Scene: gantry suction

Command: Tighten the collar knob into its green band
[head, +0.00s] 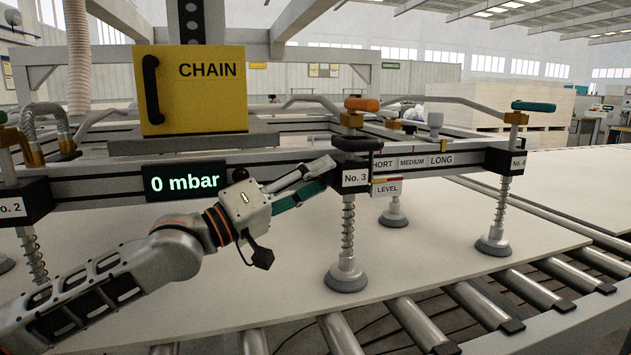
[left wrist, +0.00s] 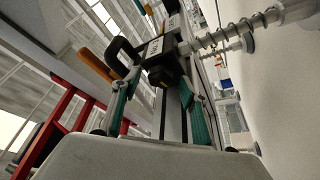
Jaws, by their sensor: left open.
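The No. 3 collar (head: 355,178) is a black block on the rail, above a spring-loaded suction cup (head: 346,274). My left gripper (head: 322,176) reaches it from the left, with its green-padded fingers apart. In the left wrist view, the open fingers (left wrist: 158,92) point at the collar, and a dark knob-like piece (left wrist: 164,76) shows between them. I cannot tell whether either finger touches it. The level strip (head: 386,181) beside the collar shows red and yellow; I cannot make out a green band. My right gripper is not in view.
A black loop handle (head: 357,143) and an orange lever (head: 362,104) stand above the collar. A yellow CHAIN box (head: 205,110) and a display (head: 185,182) reading 0 mbar are left. A pale board (head: 260,290) lies below on rollers (head: 415,318).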

